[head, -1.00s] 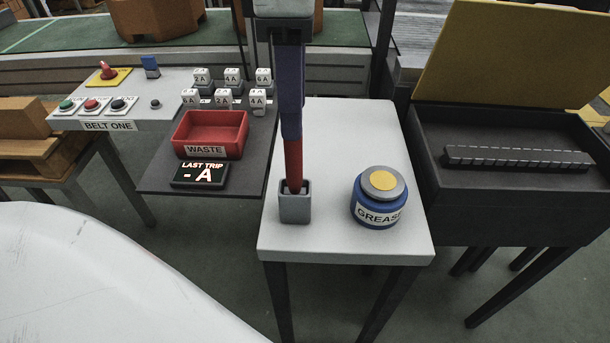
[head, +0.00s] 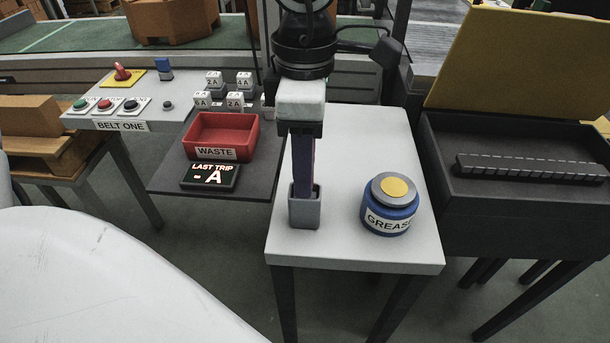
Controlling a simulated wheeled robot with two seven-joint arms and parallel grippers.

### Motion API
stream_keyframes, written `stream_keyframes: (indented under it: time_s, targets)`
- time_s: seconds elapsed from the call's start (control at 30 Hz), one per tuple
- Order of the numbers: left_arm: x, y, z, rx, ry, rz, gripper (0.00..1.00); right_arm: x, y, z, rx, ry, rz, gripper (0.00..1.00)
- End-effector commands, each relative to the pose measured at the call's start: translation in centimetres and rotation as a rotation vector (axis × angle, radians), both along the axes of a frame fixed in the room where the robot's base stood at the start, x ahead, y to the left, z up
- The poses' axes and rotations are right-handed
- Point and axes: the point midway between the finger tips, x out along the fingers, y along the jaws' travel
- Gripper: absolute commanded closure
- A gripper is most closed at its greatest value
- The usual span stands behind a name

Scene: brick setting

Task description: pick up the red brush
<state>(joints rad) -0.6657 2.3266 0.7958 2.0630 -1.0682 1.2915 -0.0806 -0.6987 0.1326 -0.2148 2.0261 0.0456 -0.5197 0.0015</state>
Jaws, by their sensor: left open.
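A small grey square cup (head: 304,213) stands on the white table, near its front left. My left gripper (head: 303,186) points down over this cup, with its purple fingers reaching to the rim. The fingers are open, but the gap between them is hard to see from here. The red brush, which showed upright in the cup earlier, is now hidden behind the fingers and wrist. I cannot tell whether the fingers touch it. My right gripper is not in view.
A blue grease pot (head: 390,205) stands right of the cup on the white table (head: 350,250). Left are a red waste tray (head: 222,137), a LAST TRIP display (head: 210,177) and several lettered cubes. A dark open box (head: 520,195) stands at right.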

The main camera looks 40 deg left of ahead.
Motion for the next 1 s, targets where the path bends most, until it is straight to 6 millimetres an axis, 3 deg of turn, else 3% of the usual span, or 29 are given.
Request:
stream_keyframes:
  time_s: [0.07, 0.3, 0.67, 0.87, 1.0]
  targets:
    - [0.0, 0.0, 0.0, 0.000, 0.000, 0.000, 0.63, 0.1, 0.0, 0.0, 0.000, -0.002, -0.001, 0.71]
    - [0.0, 0.0, 0.1, 0.000, 0.000, 0.000, 1.00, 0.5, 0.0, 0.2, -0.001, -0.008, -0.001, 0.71]
    - [0.1, 0.0, 0.5, 0.000, -0.002, 0.001, 1.00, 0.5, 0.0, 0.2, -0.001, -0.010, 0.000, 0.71]
    - [0.1, 0.0, 2.7, 0.000, -0.005, 0.001, 1.00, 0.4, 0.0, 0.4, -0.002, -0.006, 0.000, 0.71]
    - [0.1, 0.0, 5.4, 0.001, -0.005, 0.001, 1.00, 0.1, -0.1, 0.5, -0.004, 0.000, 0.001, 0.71]
